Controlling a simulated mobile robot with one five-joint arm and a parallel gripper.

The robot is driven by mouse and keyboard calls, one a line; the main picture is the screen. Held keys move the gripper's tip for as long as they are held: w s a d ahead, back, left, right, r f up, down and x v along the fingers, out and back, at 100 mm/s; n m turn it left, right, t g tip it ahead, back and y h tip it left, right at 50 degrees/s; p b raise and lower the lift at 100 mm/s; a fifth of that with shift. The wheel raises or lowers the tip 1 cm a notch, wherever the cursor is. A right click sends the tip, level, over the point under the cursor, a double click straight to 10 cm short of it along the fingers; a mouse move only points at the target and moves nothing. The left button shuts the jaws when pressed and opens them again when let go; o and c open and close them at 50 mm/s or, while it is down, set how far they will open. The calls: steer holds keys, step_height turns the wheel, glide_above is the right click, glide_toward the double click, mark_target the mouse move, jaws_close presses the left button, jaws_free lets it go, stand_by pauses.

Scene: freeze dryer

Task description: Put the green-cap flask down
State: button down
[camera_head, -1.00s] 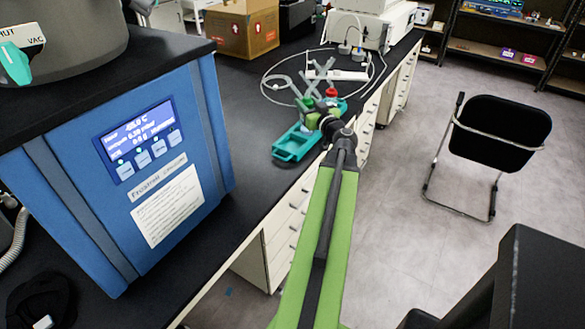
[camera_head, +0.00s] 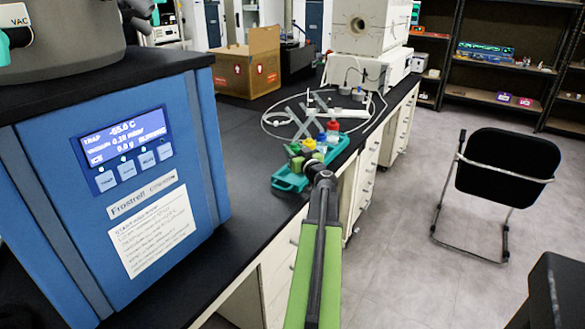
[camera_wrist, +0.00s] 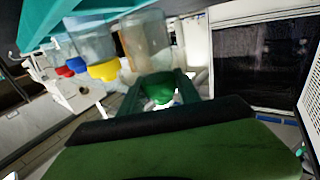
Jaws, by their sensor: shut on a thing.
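The wrist view is upside down. In it, my gripper (camera_wrist: 158,100) is shut on the green cap (camera_wrist: 157,86) of the green-cap flask, whose clear body (camera_wrist: 146,45) extends up the picture. Beside it are flasks with a yellow cap (camera_wrist: 104,70), a blue cap and a red cap. The teal tray (camera_wrist: 75,25) is at their bases. I cannot tell whether the held flask touches the tray.
The tray is near the right edge of the black bench. A blue freeze dryer (camera_head: 160,190) stands at the left. Behind the tray are a grey crossed rack (camera_head: 302,122), a looped cable and a white instrument (camera_head: 362,72). Dark bench top is free between dryer and tray.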

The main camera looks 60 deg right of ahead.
step_height(320, 180, down, 4)
steer(key=b, duration=0.4)
steer(key=shift+f, duration=0.2)
steer(key=shift+r, duration=0.25)
steer(key=shift+f, duration=0.2)
steer(key=c, duration=0.9)
jaws_free()
steer(key=shift+o, duration=0.2)
